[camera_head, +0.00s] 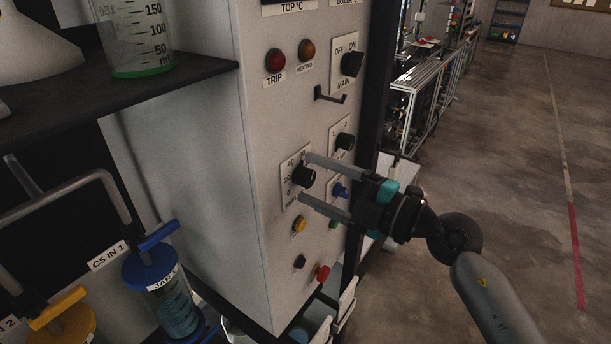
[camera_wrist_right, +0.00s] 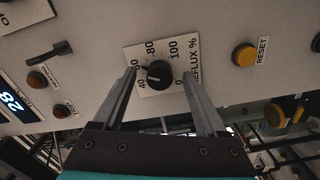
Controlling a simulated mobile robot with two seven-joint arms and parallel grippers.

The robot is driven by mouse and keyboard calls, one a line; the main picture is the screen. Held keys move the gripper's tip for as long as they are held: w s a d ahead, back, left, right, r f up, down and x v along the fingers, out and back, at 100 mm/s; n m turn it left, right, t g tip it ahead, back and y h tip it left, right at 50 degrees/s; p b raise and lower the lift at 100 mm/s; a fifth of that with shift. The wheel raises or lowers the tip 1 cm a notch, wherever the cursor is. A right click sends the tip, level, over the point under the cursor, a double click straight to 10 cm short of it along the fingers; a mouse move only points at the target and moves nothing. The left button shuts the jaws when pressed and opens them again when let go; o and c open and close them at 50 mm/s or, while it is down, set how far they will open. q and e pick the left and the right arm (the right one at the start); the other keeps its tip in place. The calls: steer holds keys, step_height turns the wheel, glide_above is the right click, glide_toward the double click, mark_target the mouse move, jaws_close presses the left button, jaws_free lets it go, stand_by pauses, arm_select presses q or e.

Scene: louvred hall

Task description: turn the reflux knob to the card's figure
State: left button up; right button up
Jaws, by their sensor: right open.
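The reflux knob (camera_head: 304,177) is black and round, on a white scale plate on the grey panel. In the right wrist view the reflux knob (camera_wrist_right: 159,73) has a "REFLUX %" scale with figures up to 100. A small pale mark on the knob faces the 40 side; its exact reading is too small to tell. My right gripper (camera_head: 306,176) is open, its fingertips on either side of the knob. In the wrist view the gripper (camera_wrist_right: 161,72) shows a gap between each finger and the knob. No card with a figure can be made out. My left gripper is out of view.
A main switch (camera_head: 352,64), a hook (camera_head: 330,96) and another black knob (camera_head: 345,141) are above. A blue knob (camera_head: 339,190), a yellow button (camera_head: 299,224) and a red button (camera_head: 322,272) sit nearby. A dark shelf (camera_head: 200,76) with glassware is left. Floor at right is clear.

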steer(key=v, duration=0.6)
steer(key=shift+s+d, duration=0.1)
steer(key=shift+d, duration=0.05)
